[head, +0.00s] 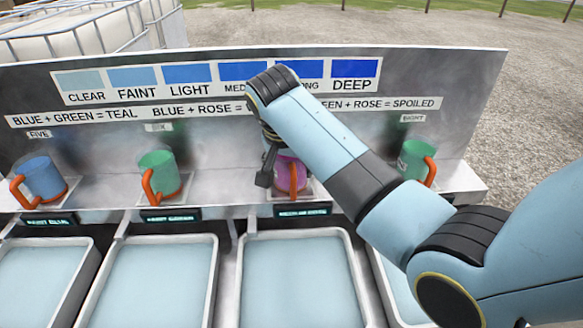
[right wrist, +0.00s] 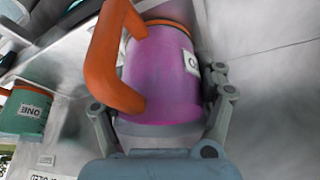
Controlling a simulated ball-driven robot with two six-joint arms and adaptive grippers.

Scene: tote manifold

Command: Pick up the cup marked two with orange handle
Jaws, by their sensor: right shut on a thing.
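A purple-pink cup (head: 291,174) with an orange handle stands on the shelf in the head view, partly hidden by my right arm. My right gripper (head: 268,165) is at it. In the right wrist view the gripper (right wrist: 160,108) has its fingers on both sides of the purple-pink cup (right wrist: 162,75), shut on it. Its white label is partly cut off; only a letter like O shows, so I cannot read its number. The orange handle is at the left of the cup there. My left gripper is not in view.
A blue cup (head: 42,176), a green cup (head: 159,172) and another green cup (head: 415,158) stand along the shelf. A green cup marked ONE (right wrist: 24,111) shows in the right wrist view. Several trays of pale blue liquid (head: 297,232) lie in front.

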